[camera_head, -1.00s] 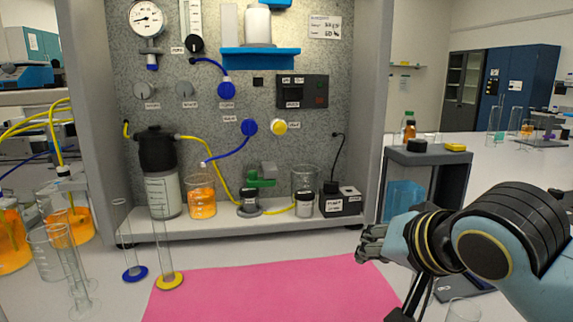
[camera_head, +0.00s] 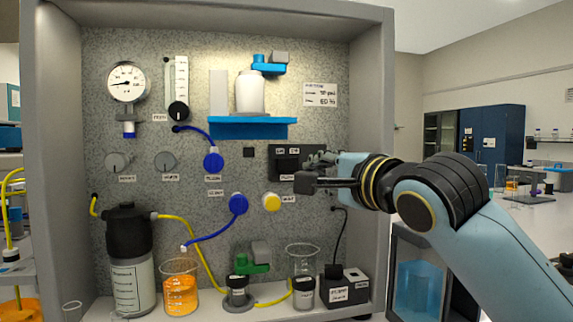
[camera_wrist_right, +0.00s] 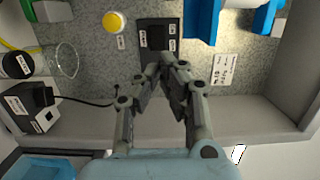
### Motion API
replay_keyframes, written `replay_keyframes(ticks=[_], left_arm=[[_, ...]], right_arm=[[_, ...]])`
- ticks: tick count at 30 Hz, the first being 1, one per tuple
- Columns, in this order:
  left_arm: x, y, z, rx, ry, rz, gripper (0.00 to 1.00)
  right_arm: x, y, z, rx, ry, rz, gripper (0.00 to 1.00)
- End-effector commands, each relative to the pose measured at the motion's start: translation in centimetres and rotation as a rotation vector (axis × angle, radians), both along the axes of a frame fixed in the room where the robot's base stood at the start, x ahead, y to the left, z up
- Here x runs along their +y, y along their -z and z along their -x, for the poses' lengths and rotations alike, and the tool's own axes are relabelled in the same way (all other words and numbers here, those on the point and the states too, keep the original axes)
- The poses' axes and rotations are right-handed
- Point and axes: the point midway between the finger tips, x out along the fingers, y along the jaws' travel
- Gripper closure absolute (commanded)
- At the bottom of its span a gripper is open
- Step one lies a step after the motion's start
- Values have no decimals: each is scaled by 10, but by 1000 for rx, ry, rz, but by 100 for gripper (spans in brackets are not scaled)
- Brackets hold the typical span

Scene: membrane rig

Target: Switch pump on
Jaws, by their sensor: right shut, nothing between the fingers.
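The black switch box (camera_head: 286,166) with small white labels is mounted on the speckled panel (camera_head: 230,140). My right gripper (camera_head: 308,182) is in front of its lower right part and hides some of it. The right gripper is shut and empty. In the right wrist view the fingertips (camera_wrist_right: 168,68) come together at the lower end of the switch box (camera_wrist_right: 157,25). I cannot tell whether they touch it. A black rocker shows on the box, but its position is unclear. A black labelled device (camera_head: 345,288) with a cable stands on the rig shelf. My left gripper is not in view.
A yellow knob (camera_head: 271,202) and a blue fitting (camera_head: 238,203) sit below the switch box. A blue bracket (camera_head: 252,128) juts out above left. Bottles, an orange beaker (camera_head: 180,290) and a glass beaker (camera_head: 302,260) stand below. The rig's side wall (camera_head: 370,120) is at the right.

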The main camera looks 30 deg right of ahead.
Motion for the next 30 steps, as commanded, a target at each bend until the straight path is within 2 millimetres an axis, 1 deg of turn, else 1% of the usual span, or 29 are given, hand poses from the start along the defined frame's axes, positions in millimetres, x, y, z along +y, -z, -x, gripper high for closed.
replay_keyframes(ticks=[5, 8, 12, 15, 18, 21, 24, 30], left_arm=[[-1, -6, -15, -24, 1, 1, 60], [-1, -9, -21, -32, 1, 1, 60], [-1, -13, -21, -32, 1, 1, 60], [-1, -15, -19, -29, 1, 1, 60], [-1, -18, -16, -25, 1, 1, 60], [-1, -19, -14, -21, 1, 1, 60], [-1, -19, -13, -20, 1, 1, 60], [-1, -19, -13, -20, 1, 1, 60]], right_arm=[[-2, -2, -29, 0, 1, -4, 100], [-3, -2, -51, 0, 0, -4, 100], [-5, -2, -81, 1, 1, -2, 100], [-6, -2, -100, 1, 0, -1, 100], [-7, -2, -115, 1, 0, -2, 100], [-7, -1, -125, 0, -1, -1, 100], [-8, -1, -131, 1, -1, 0, 100], [-8, 0, -133, 0, -1, 1, 100]])
